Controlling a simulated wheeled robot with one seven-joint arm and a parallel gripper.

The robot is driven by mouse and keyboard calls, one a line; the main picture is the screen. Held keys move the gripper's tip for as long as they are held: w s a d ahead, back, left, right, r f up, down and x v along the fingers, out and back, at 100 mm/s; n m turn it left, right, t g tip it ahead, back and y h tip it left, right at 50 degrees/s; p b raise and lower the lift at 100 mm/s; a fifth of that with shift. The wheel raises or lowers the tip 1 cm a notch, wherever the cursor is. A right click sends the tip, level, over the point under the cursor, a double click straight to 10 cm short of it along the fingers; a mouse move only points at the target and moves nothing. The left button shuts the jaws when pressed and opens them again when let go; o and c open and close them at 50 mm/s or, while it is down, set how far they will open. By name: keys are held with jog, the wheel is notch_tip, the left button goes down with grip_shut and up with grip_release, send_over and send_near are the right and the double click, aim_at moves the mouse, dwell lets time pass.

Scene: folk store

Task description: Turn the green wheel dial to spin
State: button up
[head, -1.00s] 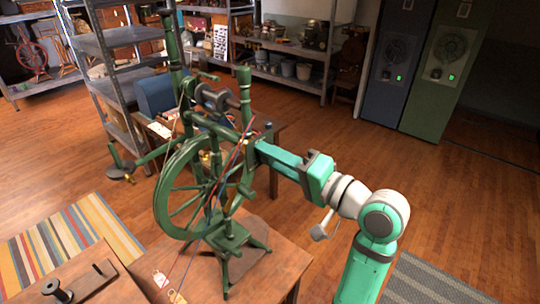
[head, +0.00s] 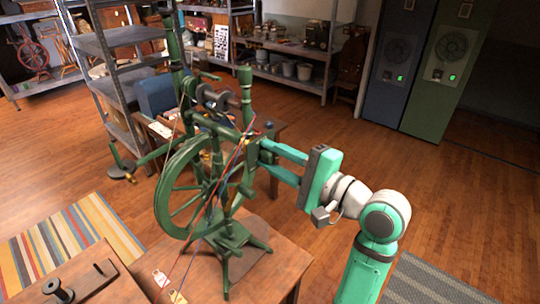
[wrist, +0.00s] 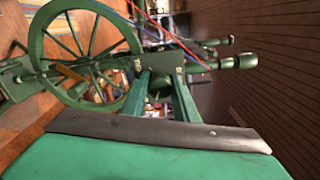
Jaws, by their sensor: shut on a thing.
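A dark green spinning wheel (head: 232,232) stands upright on a wooden table. Its large spoked wheel (head: 163,205) is on the left side and also shows in the wrist view (wrist: 36,45). My gripper (head: 264,154) reaches in from the right at the frame's upper right part, its two teal fingers one above the other. In the wrist view my gripper (wrist: 162,72) has its fingertips on either side of a green part of the spinning wheel and is shut on it. The fingers partly hide this part, and I cannot tell clearly whether it is the dial.
Red and blue cords (head: 207,228) with tags hang across the frame near the fingers. The table (head: 212,285) holds the spinning wheel. Grey metal shelves (head: 100,45) stand behind at left. Open wooden floor (head: 360,130) lies to the right and behind.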

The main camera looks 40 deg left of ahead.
jog(key=shift+w, duration=0.1)
dwell(0.3)
jog(key=o, duration=1.1)
jog(key=shift+d, duration=0.2)
jog(key=shift+c, duration=0.2)
jog(key=shift+a, duration=0.2)
jog(key=s+d, duration=0.1)
jog(key=d, duration=0.9)
jog(key=shift+d, duration=0.4)
jog(key=shift+s, duration=0.1)
